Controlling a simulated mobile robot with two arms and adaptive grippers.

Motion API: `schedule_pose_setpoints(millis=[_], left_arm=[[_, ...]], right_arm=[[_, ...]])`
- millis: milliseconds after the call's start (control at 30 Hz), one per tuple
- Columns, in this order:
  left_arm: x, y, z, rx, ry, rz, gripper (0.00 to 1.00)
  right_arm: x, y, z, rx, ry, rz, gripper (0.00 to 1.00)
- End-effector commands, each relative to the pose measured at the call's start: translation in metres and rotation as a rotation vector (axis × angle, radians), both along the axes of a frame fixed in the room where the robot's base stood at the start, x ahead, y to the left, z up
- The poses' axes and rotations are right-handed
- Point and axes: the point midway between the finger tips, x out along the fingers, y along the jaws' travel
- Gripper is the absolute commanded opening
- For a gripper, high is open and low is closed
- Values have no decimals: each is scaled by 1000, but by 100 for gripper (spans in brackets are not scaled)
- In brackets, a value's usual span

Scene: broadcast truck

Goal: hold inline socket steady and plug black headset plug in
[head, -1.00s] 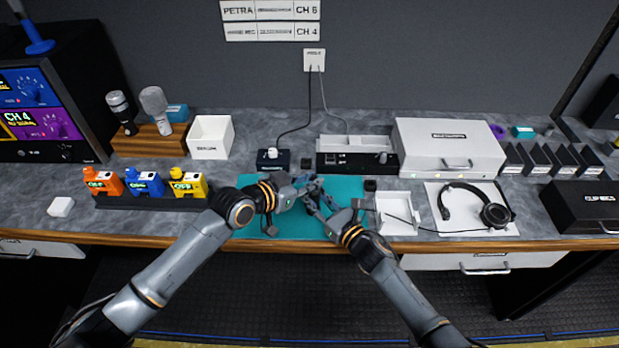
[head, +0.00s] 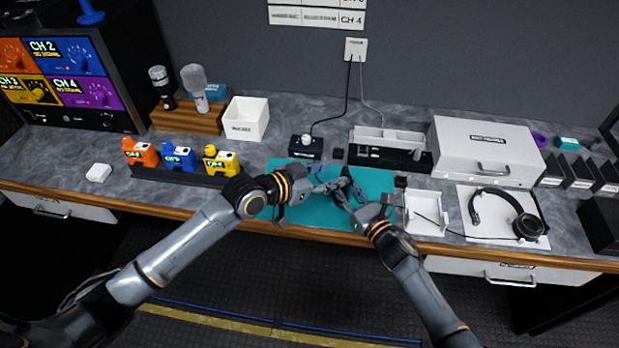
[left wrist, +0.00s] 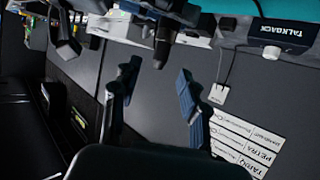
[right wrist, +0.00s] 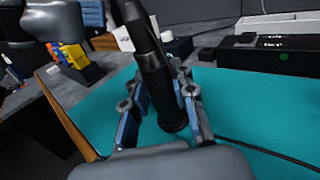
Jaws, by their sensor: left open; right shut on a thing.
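My right gripper (head: 346,187) is shut on a black cylindrical connector (right wrist: 152,75) above the teal mat (head: 312,213). In the right wrist view the connector stands between the blue-padded fingers, slightly tilted, with a flared lower end. I cannot tell whether it is the plug, the socket or both joined. My left gripper (head: 326,187) is open close beside the right one. In the left wrist view its fingers (left wrist: 152,92) are apart with nothing between them, and a dark cylinder (left wrist: 163,45) shows just beyond. The headset (head: 505,212) lies on a white sheet at right.
A talkback box (head: 305,147) and a black rack unit (head: 375,157) stand behind the mat. A white tray (head: 424,196) is right of it, with a thin cable across it. Orange, blue and yellow units (head: 180,158) stand left.

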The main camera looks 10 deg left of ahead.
Motion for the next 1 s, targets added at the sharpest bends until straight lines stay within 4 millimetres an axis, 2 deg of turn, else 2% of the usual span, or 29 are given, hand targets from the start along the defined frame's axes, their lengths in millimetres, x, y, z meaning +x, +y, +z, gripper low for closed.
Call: schedule_pose_setpoints(millis=[200,400,867,900,1000], left_arm=[[-32,31,17,4,0,-1,44],[-48,47,27,2,1,0,44],[-51,50,30,0,0,-1,44],[-51,50,30,0,0,-1,44],[-51,50,30,0,0,-1,44]], right_arm=[[0,0,0,0,0,0,0],[0,0,0,0,0,0,0],[0,0,0,0,0,0,0],[0,0,0,0,0,0,28],[0,0,0,0,0,0,48]])
